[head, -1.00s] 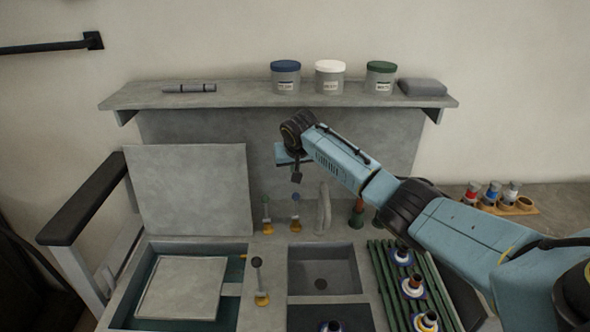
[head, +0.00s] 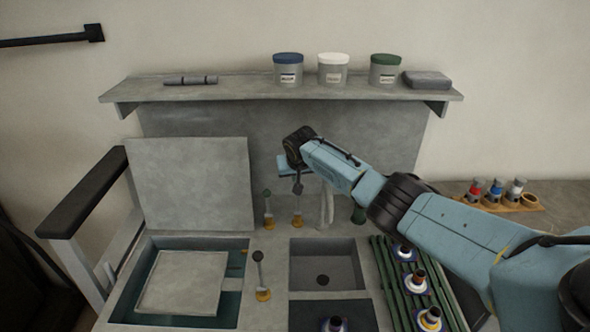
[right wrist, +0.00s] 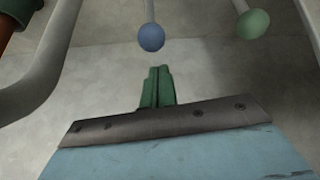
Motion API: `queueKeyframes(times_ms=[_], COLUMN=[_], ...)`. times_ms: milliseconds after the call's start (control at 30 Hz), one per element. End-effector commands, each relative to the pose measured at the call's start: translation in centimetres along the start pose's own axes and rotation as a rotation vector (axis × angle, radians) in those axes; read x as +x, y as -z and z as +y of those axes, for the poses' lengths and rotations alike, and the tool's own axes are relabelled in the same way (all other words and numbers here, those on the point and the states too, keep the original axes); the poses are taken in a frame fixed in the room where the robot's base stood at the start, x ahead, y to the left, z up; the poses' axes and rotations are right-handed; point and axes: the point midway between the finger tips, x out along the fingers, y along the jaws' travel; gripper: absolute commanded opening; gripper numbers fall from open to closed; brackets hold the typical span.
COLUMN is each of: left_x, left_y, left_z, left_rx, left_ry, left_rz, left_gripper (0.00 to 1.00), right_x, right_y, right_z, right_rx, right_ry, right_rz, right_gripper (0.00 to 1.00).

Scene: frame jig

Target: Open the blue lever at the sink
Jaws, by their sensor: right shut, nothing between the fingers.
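The blue lever's round knob (right wrist: 151,37) shows in the right wrist view on a pale rod, just ahead of my right gripper's green fingers (right wrist: 157,72). The fingers are closed together and empty. A small gap in the picture separates them from the knob; I cannot tell whether they touch. In the head view the right gripper (head: 298,188) hangs over the top of the blue lever (head: 297,212) and hides its knob. The lever stands roughly upright on a yellow base behind the sink (head: 323,265). My left gripper is not in view.
A green-knobbed lever (head: 267,207) stands just left of the blue one, and a dark-knobbed lever (head: 259,270) nearer the front. The grey faucet (head: 325,207) is close on the right. A shelf (head: 240,92) with jars runs above. A green rack (head: 393,285) holds several bottles.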

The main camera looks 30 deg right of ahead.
Motion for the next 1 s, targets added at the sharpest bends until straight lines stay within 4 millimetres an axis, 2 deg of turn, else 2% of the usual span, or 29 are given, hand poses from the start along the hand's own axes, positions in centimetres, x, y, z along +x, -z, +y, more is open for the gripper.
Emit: queueKeyframes(times_ms=[300, 767, 1000], left_x=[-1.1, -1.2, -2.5], left_y=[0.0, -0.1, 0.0], left_z=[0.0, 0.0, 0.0], left_rx=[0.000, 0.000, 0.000], left_ry=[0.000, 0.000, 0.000], left_rz=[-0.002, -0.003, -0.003], left_gripper=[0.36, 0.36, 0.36], right_x=[-0.7, -0.7, -1.1], right_y=[-1.8, -2.0, -2.3], right_z=[0.0, 0.0, -0.1], right_rx=[-0.001, 0.000, -0.003], right_ry=[-0.001, -0.001, -0.007], right_rz=[-0.001, 0.001, 0.039], right_gripper=[0.00, 0.00, 0.00])
